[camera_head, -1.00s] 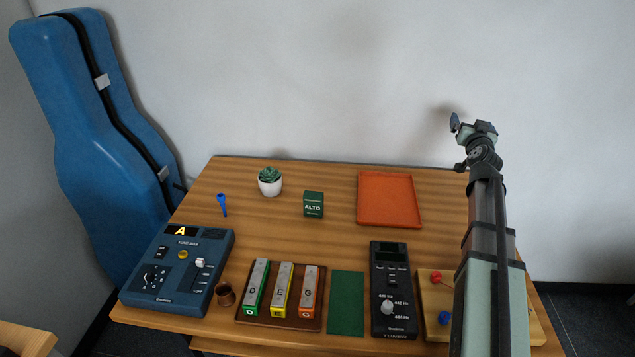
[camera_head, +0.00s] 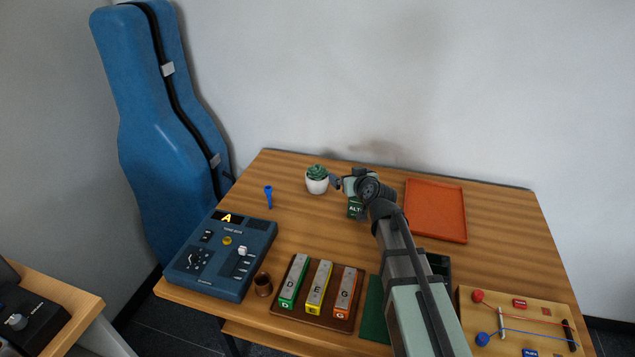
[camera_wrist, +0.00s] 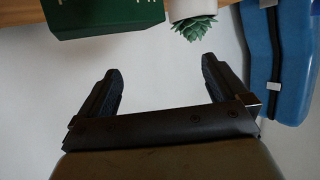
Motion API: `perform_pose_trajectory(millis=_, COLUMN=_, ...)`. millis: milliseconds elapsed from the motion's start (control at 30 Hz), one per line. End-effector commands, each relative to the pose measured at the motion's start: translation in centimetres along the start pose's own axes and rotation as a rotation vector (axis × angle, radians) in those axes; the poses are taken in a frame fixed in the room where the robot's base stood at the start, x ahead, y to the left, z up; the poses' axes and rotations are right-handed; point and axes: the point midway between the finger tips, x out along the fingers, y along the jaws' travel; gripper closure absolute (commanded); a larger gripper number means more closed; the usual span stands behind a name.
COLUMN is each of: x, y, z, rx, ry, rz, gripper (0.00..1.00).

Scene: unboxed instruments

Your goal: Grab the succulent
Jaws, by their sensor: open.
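The succulent (camera_head: 317,171) is a green rosette in a white pot (camera_head: 317,185) at the back left of the wooden table. My gripper (camera_head: 336,182) is just to the right of the pot in the head view, above the table. In the wrist view the gripper (camera_wrist: 160,80) is open with nothing between its fingers. There the succulent (camera_wrist: 194,27) shows at the top, beyond the right fingertip, with its pot (camera_wrist: 190,8) partly cut off. I cannot tell whether the gripper touches the pot.
A green ALTO box (camera_head: 355,208) stands close by, partly behind my arm; the wrist view shows a green box (camera_wrist: 100,15) too. An orange tray (camera_head: 437,212) lies to the right. A blue peg-like item (camera_head: 268,196) and a tone box (camera_head: 222,258) are to the left.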

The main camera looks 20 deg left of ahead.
Motion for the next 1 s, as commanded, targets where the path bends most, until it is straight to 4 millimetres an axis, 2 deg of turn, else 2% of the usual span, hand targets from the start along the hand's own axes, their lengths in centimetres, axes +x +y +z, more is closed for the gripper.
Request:
perform_pose_trajectory(millis=33, x=0.2, y=-1.7, z=0.4, rx=-0.012, ry=-0.011, rz=-0.022, gripper=0.00)
perform_pose_trajectory(millis=100, x=0.4, y=-3.2, z=0.9, rx=-0.024, ry=-0.023, rz=-0.043, gripper=0.00)
perform_pose_trajectory(millis=233, x=0.6, y=-4.8, z=1.3, rx=-0.037, ry=-0.035, rz=-0.064, gripper=0.00)
perform_pose_trajectory(millis=467, x=2.4, y=-5.1, z=1.4, rx=-0.039, ry=-0.039, rz=-0.068, gripper=0.00)
perform_pose_trajectory(millis=800, x=8.0, y=-5.5, z=1.6, rx=-0.038, ry=-0.038, rz=-0.068, gripper=0.00)
perform_pose_trajectory(millis=1000, x=9.3, y=-5.6, z=1.7, rx=-0.038, ry=-0.037, rz=-0.067, gripper=0.00)
